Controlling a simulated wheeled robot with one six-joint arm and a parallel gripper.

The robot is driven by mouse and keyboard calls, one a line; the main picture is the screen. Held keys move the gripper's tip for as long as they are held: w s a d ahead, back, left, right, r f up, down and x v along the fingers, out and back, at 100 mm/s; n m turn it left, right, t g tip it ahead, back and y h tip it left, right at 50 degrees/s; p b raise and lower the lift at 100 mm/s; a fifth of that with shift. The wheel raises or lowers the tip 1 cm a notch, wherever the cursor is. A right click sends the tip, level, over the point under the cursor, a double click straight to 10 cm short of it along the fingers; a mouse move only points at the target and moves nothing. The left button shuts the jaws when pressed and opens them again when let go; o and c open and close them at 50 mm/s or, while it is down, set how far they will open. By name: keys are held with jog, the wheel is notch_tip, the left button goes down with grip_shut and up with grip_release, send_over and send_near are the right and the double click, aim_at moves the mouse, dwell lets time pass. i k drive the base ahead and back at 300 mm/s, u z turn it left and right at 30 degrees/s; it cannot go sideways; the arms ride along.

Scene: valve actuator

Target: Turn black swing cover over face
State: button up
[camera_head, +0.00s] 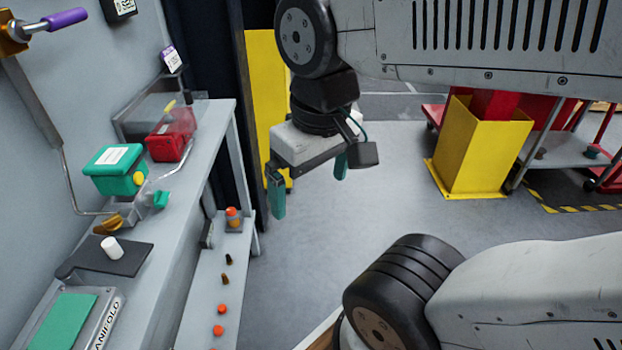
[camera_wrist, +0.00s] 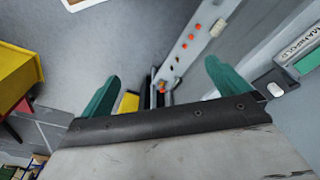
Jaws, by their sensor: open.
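The black swing cover (camera_head: 78,262) is a flat dark plate with a white upright knob (camera_head: 112,248), on the grey bench at lower left. It lies beyond the manifold block (camera_head: 98,322), whose green face (camera_head: 62,322) is uncovered in view. In the wrist view the cover (camera_wrist: 262,83) and its white knob (camera_wrist: 277,89) show at the right, beside the manifold label (camera_wrist: 298,44). My gripper (camera_head: 310,182) is open and empty, its green fingers wide apart. It hangs in the air to the right of the bench, well away from the cover.
Green (camera_head: 112,172) and red (camera_head: 172,135) boxes stand behind the cover on the bench (camera_head: 195,160). A bent rod (camera_head: 68,185) runs nearby. A lower shelf (camera_head: 205,290) holds small orange and dark parts. Yellow bin (camera_head: 480,150) stands right; open floor lies between.

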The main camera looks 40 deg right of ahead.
aim_at(100, 254)
jog(key=z, duration=1.5)
jog(key=i, duration=1.65)
jog(key=u, duration=3.75)
